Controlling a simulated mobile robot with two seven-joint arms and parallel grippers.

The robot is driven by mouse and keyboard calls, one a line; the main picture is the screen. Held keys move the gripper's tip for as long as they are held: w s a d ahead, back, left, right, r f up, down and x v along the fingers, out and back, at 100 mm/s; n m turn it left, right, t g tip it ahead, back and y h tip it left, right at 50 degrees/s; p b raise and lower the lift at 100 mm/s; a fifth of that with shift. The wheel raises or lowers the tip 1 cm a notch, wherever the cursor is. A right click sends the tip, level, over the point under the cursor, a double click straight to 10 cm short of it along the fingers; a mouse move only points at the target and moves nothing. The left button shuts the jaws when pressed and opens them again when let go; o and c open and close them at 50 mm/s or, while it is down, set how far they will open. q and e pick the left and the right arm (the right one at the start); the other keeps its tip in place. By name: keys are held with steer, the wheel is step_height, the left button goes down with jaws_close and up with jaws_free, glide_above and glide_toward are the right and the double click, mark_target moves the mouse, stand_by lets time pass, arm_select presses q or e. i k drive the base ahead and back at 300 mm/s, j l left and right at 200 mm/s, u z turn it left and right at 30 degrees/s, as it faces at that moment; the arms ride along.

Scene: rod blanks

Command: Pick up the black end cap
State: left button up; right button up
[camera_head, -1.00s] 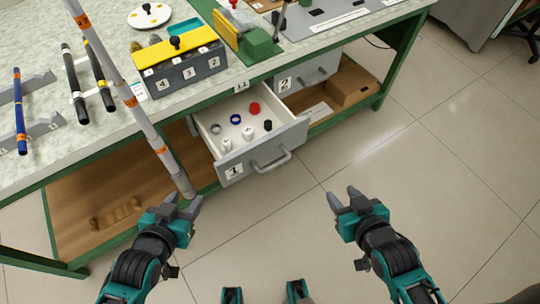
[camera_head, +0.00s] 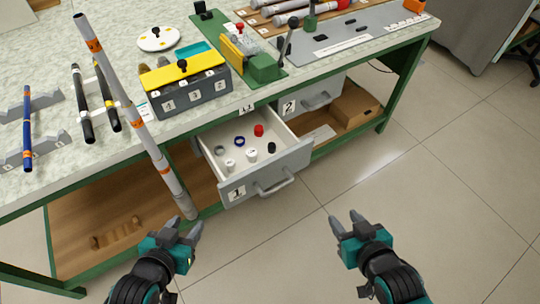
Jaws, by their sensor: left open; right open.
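The black end cap (camera_head: 271,147) is a small dark cylinder in the open grey drawer (camera_head: 222,192) marked 1, near its right side. A red cap (camera_head: 259,130), a blue ring (camera_head: 239,141), a grey ring (camera_head: 219,150) and two white caps (camera_head: 251,155) (camera_head: 230,165) lie in the same drawer, apart from it. My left gripper (camera_head: 185,228) is open and empty, below and left of the drawer front. My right gripper (camera_head: 344,222) is open and empty, below and right of the drawer. Neither touches anything.
A second drawer (camera_head: 315,95) stands right of the open one. A yellow-lidded box (camera_head: 185,78) and dark rods (camera_head: 82,105) sit on the bench (camera_head: 60,55). Floor at right is clear.

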mark_target(271, 146)
steer(key=i+l+u, duration=0.1)
steer(key=u, duration=1)
steer(key=l+u, duration=0.9)
steer(key=l, duration=0.65)
steer(key=k+l+u, duration=0.15)
steer(key=l, duration=0.55)
